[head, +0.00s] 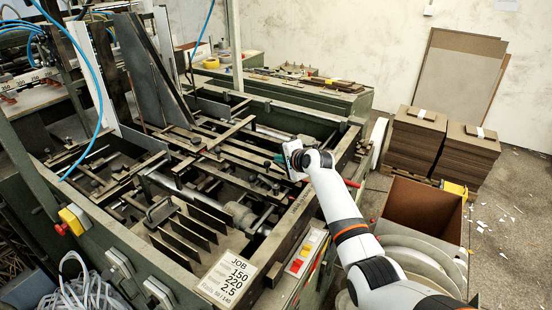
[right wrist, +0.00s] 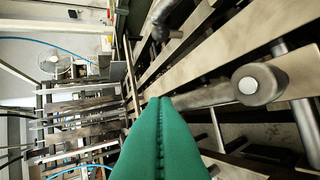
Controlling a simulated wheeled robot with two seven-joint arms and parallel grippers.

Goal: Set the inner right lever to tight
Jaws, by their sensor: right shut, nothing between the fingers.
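My right gripper (head: 279,160) reaches in from the right over the feeder's bars. Its green fingers are shut and empty, and they also fill the lower middle of the right wrist view (right wrist: 159,102). In that view a dark round lever end with a pale face (right wrist: 249,85) stands to the right of the fingertips, apart from them. Several small dark-knobbed levers (head: 276,188) sit among the bars in the head view. I cannot tell for sure which is the inner right lever, nor its setting. My left gripper is not in view.
The feeder frame (head: 300,205) has metal rails and upright plates close around the gripper. A red-tipped handle (head: 352,183) sticks out at its right side. A job card (head: 228,278) lies at the front. Greyboard stacks (head: 412,140) and an open brown bin (head: 425,205) stand at right.

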